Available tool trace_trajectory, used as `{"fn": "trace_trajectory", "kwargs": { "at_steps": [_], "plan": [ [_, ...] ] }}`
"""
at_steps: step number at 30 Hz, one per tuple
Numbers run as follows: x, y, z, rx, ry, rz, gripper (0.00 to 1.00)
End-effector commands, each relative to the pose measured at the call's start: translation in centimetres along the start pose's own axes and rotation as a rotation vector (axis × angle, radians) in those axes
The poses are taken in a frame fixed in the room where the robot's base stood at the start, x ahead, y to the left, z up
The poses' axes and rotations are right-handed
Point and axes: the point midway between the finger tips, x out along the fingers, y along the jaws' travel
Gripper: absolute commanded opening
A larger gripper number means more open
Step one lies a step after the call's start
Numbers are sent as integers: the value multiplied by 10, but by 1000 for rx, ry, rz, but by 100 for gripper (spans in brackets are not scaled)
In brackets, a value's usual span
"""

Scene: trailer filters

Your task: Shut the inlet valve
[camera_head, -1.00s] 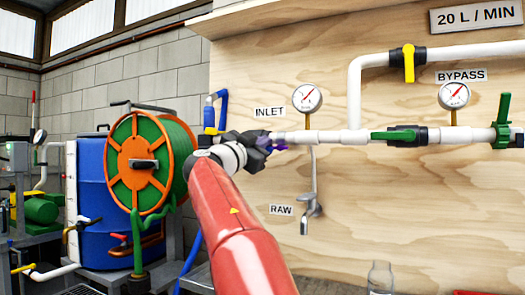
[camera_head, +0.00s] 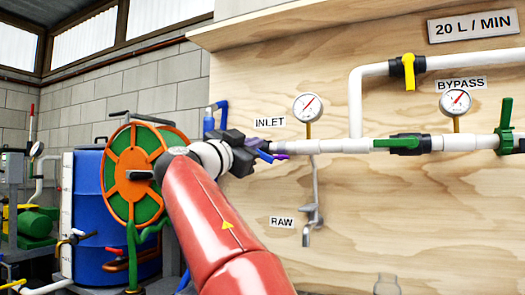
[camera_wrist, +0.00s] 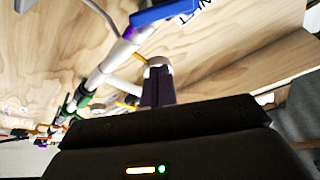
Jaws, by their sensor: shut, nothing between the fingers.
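The inlet valve's blue lever (camera_head: 266,156) shows in the head view just right of my gripper, below the INLET label (camera_head: 270,122). In the wrist view the blue lever (camera_wrist: 168,11) is at the top edge, slanting across the white pipe line beside a purple band (camera_wrist: 130,32). The valve body is mostly hidden by my gripper in the head view. My gripper (camera_wrist: 157,75) is shut and empty, its dark fingers together in front of a white fitting. The lever is apart from the fingertips in the wrist view; the head view does not settle contact.
A pressure gauge (camera_head: 308,106) and the RAW tap (camera_head: 308,235) are right of my gripper. Green-handled valves (camera_head: 404,143) and a yellow-handled valve (camera_head: 409,71) sit further along the pipes. An orange hose reel (camera_head: 130,175) and blue drum (camera_head: 88,215) stand left.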

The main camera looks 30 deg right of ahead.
Motion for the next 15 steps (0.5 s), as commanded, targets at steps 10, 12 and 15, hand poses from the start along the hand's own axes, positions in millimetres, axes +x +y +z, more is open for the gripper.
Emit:
{"fn": "trace_trajectory", "kwargs": {
  "at_steps": [10,12,15],
  "plan": [
    [-27,-4,-4,-38,0,-16,0],
    [-25,-4,-5,-52,1,-18,0],
    [-18,-4,-5,-53,2,-16,0]
  ]
}}
